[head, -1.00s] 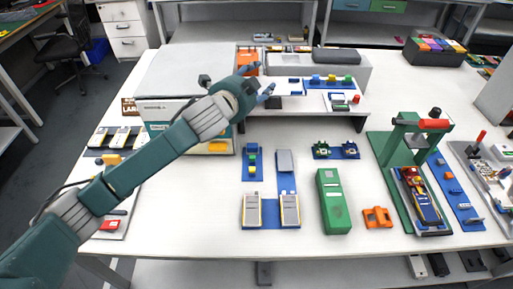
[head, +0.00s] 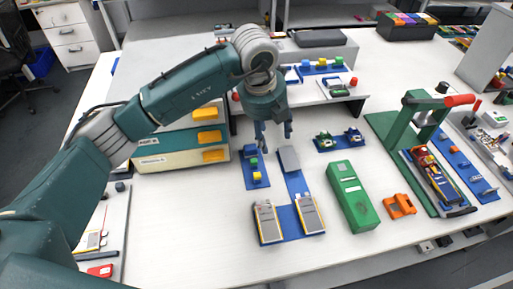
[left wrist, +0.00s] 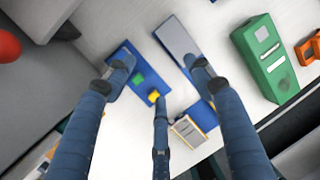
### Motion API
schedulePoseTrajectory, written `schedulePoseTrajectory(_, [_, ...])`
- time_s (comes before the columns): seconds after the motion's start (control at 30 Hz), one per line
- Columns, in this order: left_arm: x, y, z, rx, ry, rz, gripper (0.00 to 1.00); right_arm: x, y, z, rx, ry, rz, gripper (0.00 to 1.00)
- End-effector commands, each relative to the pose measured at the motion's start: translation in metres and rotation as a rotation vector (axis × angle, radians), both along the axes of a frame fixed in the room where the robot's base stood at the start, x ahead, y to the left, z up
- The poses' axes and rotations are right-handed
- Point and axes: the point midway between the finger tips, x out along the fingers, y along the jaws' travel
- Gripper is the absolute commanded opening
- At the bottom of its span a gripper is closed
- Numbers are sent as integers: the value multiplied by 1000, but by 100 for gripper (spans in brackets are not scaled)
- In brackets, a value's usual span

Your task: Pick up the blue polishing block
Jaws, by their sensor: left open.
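A small blue tray (head: 249,182) lies on the white table in the head view, with a green block (head: 254,163) and a yellow block (head: 257,176) on it. The tray also shows in the left wrist view (left wrist: 124,78), with the green block (left wrist: 137,79) and yellow block (left wrist: 153,97). I cannot clearly make out the blue polishing block; the far end of the tray is partly covered by a finger. My left gripper (head: 273,138) is open and empty, pointing down above the tray's far end and slightly to its right. My right gripper is not in view.
A blue mat with grey pouch cells (head: 268,222) lies in front, with a grey slab (head: 289,158) behind them. A green case (head: 352,197), an orange part (head: 399,206) and a green press (head: 402,140) stand to the right. A raised shelf is behind the gripper.

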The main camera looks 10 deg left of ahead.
Motion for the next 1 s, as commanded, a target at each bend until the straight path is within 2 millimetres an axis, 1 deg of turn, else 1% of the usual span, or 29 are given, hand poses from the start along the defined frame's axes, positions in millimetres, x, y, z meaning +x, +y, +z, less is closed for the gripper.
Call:
schedulePoseTrajectory(0.03, [5, 20, 0, 69, -12, 66, 53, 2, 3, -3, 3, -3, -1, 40])
schedulePoseTrajectory(0.1, [9, 41, 2, 135, -25, 136, 53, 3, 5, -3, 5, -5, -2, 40])
schedulePoseTrajectory(0.2, [11, 56, 2, 181, -33, 187, 53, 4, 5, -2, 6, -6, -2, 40])
schedulePoseTrajectory(0.27, [13, 59, -4, 189, -33, 197, 53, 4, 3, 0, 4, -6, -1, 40])
schedulePoseTrajectory(0.5, [21, 63, -39, 188, -32, 196, 53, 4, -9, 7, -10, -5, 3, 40])
schedulePoseTrajectory(0.57, [23, 63, -45, 188, -33, 196, 53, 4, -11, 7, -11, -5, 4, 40])
schedulePoseTrajectory(0.73, [24, 64, -57, 186, -31, 194, 53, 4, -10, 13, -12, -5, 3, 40])
schedulePoseTrajectory(0.87, [25, 66, -76, 187, -29, 193, 53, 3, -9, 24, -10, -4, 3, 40])
schedulePoseTrajectory(1.0, [30, 67, -95, 186, -31, 194, 53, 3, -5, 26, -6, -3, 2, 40])
